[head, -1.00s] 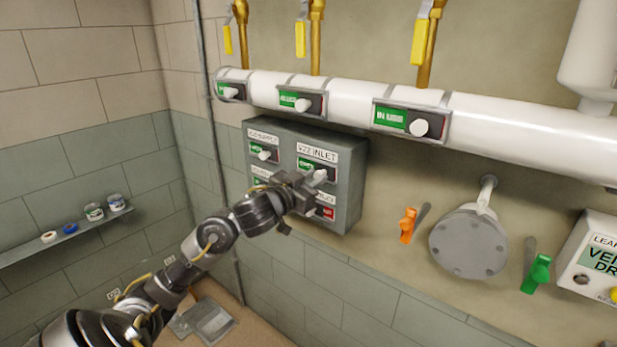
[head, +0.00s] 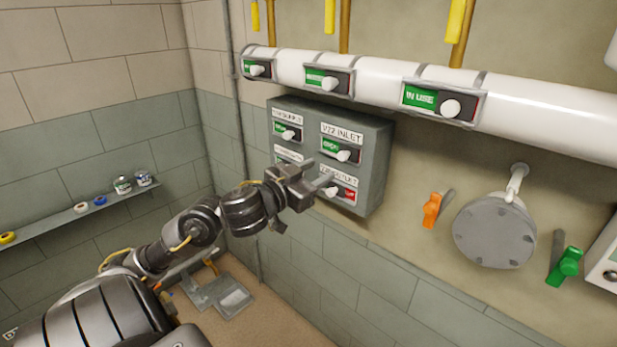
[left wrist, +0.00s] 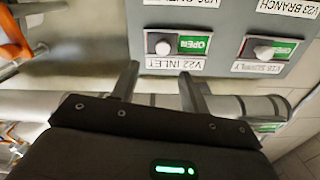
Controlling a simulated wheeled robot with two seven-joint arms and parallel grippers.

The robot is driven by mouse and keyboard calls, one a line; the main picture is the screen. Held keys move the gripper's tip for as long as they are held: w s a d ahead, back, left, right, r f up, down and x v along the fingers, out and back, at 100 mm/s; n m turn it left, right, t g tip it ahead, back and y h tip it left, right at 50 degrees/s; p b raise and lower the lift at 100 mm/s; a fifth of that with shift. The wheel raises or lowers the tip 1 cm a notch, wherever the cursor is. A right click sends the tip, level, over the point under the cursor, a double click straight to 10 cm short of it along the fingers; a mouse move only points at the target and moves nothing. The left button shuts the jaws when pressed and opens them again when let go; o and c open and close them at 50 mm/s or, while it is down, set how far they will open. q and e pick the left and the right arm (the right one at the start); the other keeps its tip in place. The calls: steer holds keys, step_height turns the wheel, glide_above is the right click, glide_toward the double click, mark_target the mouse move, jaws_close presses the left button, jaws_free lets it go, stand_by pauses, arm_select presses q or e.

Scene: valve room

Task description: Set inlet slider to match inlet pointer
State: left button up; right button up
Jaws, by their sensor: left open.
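The V22 INLET slider (head: 343,154) is at the top right of the grey wall panel (head: 374,165). Its green OPEN field shows on the left and its white knob is at the right. In the left wrist view, turned upside down, the inlet knob (left wrist: 163,47) is left of the green OPEN field, above the V22 INLET label (left wrist: 172,65). My left gripper (head: 317,172) is open and empty in front of the panel, apparently apart from the knob. I cannot tell which part is the inlet pointer. My right gripper is not in view.
The supply slider (head: 287,133) is left of the inlet slider. The outlet slider (head: 338,191), showing red, is below it. A white pipe (head: 380,82) with several labelled sliders runs above the panel. An orange handle (head: 431,210) and a round grey flange (head: 494,232) are to the right.

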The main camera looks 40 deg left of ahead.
arm_select(q)
steer(key=shift+s+p, duration=0.65)
steer(key=shift+s, duration=0.5)
